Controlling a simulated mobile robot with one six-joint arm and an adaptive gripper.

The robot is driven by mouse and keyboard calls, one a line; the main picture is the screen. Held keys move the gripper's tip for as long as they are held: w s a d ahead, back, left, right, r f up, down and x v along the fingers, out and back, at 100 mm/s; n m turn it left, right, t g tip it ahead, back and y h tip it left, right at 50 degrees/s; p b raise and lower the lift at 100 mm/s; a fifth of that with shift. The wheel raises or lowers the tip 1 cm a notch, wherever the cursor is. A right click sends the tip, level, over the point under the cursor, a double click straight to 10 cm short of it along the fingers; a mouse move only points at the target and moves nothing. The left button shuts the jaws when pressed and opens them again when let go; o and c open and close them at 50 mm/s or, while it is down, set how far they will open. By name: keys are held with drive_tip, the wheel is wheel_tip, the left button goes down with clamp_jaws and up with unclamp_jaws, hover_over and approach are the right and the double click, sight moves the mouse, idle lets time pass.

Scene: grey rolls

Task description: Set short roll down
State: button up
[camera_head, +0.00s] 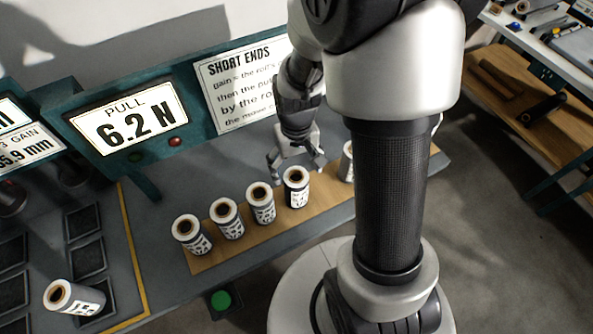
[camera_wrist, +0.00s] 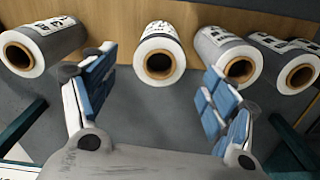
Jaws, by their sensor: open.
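A grey roll with a white label and brown core (camera_head: 297,187) stands upright on the wooden strip (camera_head: 215,258), in line with other rolls. In the wrist view, this roll (camera_wrist: 160,38) sits centred between my fingers, with a gap on each side. My gripper (camera_head: 296,172) is open around or just behind it, low over the strip; the blue finger pads show in the wrist view (camera_wrist: 160,66). Nothing is held. The labels are too small to tell which roll is the short one.
Several upright rolls (camera_head: 261,205) stand to the left on the strip. Another roll (camera_head: 347,163) stands to the right, partly hidden by my arm. A separate roll (camera_head: 74,298) is by the dark trays at left. A display reading 6.2 N (camera_head: 127,122) stands behind.

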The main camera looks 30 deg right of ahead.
drive_tip(key=s+a+r+t, duration=0.1)
drive_tip(key=s+r, duration=0.3)
drive_tip(key=r, duration=0.3)
drive_tip(key=s+a+r+n+t, duration=0.1)
drive_tip(key=s+r, duration=0.3)
drive_tip(key=r, duration=0.4)
drive_tip(key=s+a+r+t, duration=0.2)
drive_tip(key=s+r, duration=0.3)
drive_tip(key=r, duration=0.2)
drive_tip(key=shift+a+r+t, duration=0.2)
drive_tip(key=shift+a+t, duration=0.1)
drive_tip(key=shift+a, duration=0.1)
